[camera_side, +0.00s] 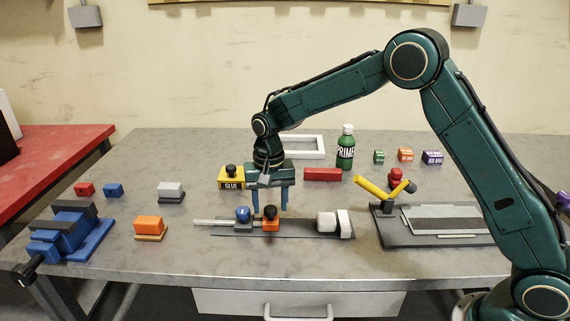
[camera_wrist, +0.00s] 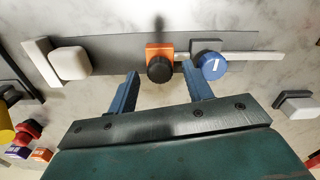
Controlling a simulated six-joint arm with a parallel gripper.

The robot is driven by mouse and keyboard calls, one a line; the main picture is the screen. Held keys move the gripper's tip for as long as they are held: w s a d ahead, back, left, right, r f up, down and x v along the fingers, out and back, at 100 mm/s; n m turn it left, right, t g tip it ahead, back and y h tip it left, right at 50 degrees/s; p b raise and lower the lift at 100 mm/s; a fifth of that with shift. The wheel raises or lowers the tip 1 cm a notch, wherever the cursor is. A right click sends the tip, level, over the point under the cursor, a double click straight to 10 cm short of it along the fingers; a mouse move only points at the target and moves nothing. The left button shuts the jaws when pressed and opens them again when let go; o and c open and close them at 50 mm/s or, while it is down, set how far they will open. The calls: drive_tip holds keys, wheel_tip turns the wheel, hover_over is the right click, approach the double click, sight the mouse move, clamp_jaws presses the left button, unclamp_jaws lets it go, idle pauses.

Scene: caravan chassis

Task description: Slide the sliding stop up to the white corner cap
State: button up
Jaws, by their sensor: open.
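A dark flat base plate (camera_side: 290,231) lies at the front middle of the bench. On it stand an orange block with a black knob (camera_side: 270,219) and, just left of it, a grey block with a blue knob (camera_side: 243,217) by a silver rail (camera_side: 212,222). I cannot tell for sure which is the sliding stop. The white corner cap (camera_side: 327,221) is near the plate's right end, with bare plate between it and the orange block. In the wrist view the cap (camera_wrist: 72,63) is at left. My gripper (camera_side: 268,205) is open and empty, fingers down, above the orange block (camera_wrist: 159,52).
A pale upright plate (camera_side: 345,224) stands just beyond the cap. A fixture with a yellow handle (camera_side: 373,187) is to the right. A blue vise (camera_side: 70,233) and an orange block (camera_side: 150,228) are at left.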

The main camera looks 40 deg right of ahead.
drive_tip(key=shift+f, duration=0.25)
clamp_jaws()
hover_over(311, 227)
drive_tip(key=shift+d+r, duration=0.1)
idle(0.6)
unclamp_jaws()
